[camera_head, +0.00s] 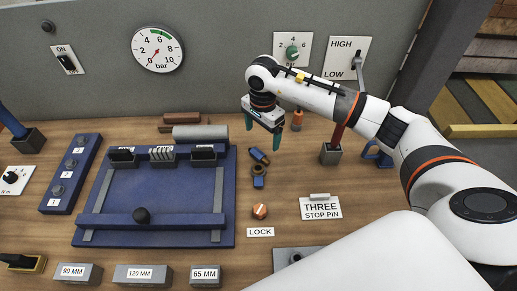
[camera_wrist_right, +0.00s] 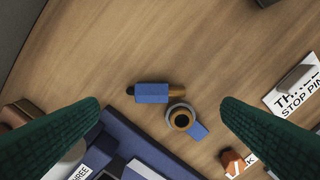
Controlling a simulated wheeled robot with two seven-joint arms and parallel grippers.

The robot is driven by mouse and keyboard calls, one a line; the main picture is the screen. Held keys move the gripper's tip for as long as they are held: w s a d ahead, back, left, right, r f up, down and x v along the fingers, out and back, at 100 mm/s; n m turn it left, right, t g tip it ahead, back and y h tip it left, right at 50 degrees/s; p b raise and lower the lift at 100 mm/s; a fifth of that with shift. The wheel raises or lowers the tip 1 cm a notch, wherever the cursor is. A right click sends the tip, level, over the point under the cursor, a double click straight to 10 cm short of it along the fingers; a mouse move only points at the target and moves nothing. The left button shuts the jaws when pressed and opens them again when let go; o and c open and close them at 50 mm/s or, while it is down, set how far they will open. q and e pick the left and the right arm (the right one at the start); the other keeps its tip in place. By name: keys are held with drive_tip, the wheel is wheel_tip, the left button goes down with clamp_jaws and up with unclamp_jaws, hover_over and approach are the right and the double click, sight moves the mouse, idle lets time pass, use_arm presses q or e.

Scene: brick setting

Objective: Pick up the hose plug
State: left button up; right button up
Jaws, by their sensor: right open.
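The likely hose plug (camera_head: 259,156) is a short blue body with a brass-coloured end and a dark tip. It lies on its side on the wooden bench, right of the blue fixture. In the right wrist view the plug (camera_wrist_right: 152,93) lies crosswise between the fingertips, with bench showing on both sides. A dark-centred ring with a blue tab (camera_head: 258,175) sits close beside it, and the ring (camera_wrist_right: 181,118) also shows in the wrist view. My right gripper (camera_head: 262,134) is open and empty above the plug, fingers pointing down. My left gripper is not in view.
The blue fixture (camera_head: 112,219) with a black-knobbed bar stands at left. An orange knob (camera_head: 260,211) sits by the LOCK label, with a THREE STOP PIN sign (camera_head: 320,208) to its right. An orange-topped item (camera_head: 297,119) stands behind. The back panel carries a gauge (camera_head: 157,49).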

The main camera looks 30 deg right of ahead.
sight(260, 157)
wheel_tip(260, 157, down, 2)
drive_tip(key=shift+s+f+p, duration=0.15)
drive_tip(key=shift+f+p, duration=0.05)
drive_tip(key=shift+p, duration=0.1)
drive_tip(key=shift+f, duration=0.65)
wheel_tip(260, 157, down, 4)
drive_tip(key=shift+a+r+p, duration=0.1)
drive_tip(key=shift+r+p, duration=0.15)
drive_tip(key=shift+p, duration=0.95)
drive_tip(key=shift+f, duration=0.7)
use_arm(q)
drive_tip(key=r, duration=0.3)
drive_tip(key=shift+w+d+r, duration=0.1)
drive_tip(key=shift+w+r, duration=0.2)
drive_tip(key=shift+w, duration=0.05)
use_arm(e)
drive_tip(key=c, duration=1.1)
